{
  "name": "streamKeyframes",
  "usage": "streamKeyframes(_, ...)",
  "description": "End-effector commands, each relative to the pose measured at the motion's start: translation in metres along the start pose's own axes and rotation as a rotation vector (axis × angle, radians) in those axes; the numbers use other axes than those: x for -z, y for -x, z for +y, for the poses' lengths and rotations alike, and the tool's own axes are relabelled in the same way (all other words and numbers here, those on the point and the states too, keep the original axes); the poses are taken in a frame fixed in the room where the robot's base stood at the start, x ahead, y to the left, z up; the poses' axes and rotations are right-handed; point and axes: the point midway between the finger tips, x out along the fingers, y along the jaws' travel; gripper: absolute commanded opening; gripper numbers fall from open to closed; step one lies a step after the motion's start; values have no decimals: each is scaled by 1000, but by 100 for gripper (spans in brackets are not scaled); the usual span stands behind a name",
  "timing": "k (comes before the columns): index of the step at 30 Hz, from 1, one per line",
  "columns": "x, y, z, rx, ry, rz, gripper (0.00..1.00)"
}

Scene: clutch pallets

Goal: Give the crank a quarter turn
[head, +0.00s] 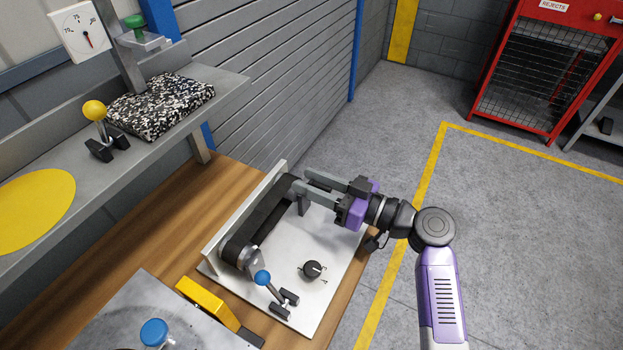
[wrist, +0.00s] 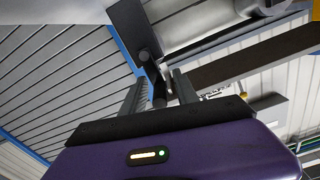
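The white board (head: 345,243) bears a black belt (head: 262,220) running between two rollers. In the wrist view a dark crank arm (wrist: 127,28) with a round handle (wrist: 157,88) shows ahead of my gripper. My gripper (head: 304,181) is at the board's far end, reaching left beside the far roller. In the wrist view my gripper (wrist: 160,78) is open, its two fingers apart on either side of the handle, with gaps visible. In the head view my fingers cover most of the crank.
A blue-knobbed lever (head: 262,278) and a black dial (head: 312,270) sit on the board's near part. A yellow block (head: 208,303) and a metal plate with a blue knob (head: 154,333) lie nearer. A shelf (head: 225,88) stands at the left.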

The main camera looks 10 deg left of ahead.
Motion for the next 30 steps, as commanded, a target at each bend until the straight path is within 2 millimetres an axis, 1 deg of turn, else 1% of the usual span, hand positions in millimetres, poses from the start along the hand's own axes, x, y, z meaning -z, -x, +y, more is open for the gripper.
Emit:
streamKeyframes(6,0,-1,0,0,0,0,36)
streamKeyframes(7,0,-1,0,0,0,0,34)
streamKeyframes(11,0,0,0,0,0,0,9)
streamKeyframes(12,0,0,0,0,0,0,1)
streamKeyframes(23,-1,0,1,2,-22,0,0)
streamKeyframes(30,-1,0,6,2,-132,1,0)
